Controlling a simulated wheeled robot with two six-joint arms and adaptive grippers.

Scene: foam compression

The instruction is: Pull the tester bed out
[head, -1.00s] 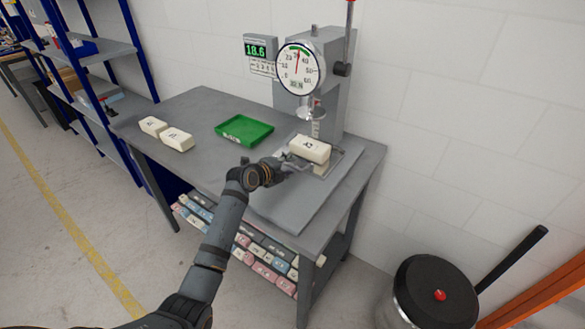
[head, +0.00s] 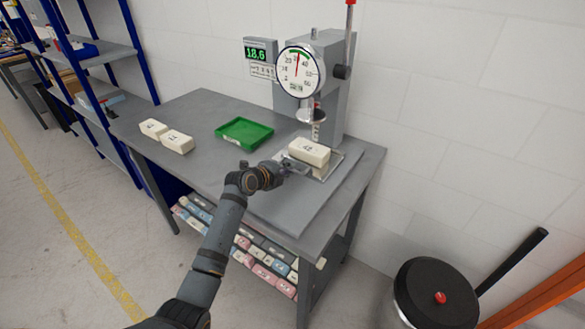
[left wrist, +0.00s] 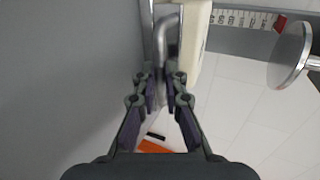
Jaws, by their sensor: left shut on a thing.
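The tester bed (head: 329,169) is a shiny metal plate low at the front of the grey press (head: 330,85). A cream foam block (head: 309,152) lies on it, below and in front of the round press plate (head: 313,116), which is apart from it. My left gripper (head: 292,167) is at the bed's front left. In the left wrist view its fingers (left wrist: 163,88) are shut on the bed's metal handle (left wrist: 167,40), beside the cream block (left wrist: 194,45). The press plate (left wrist: 289,55) shows at right there. My right gripper is not in view.
A green tray (head: 244,132) and two cream blocks (head: 165,137) are on the table (head: 215,108) to the left. The table's front right is bare.

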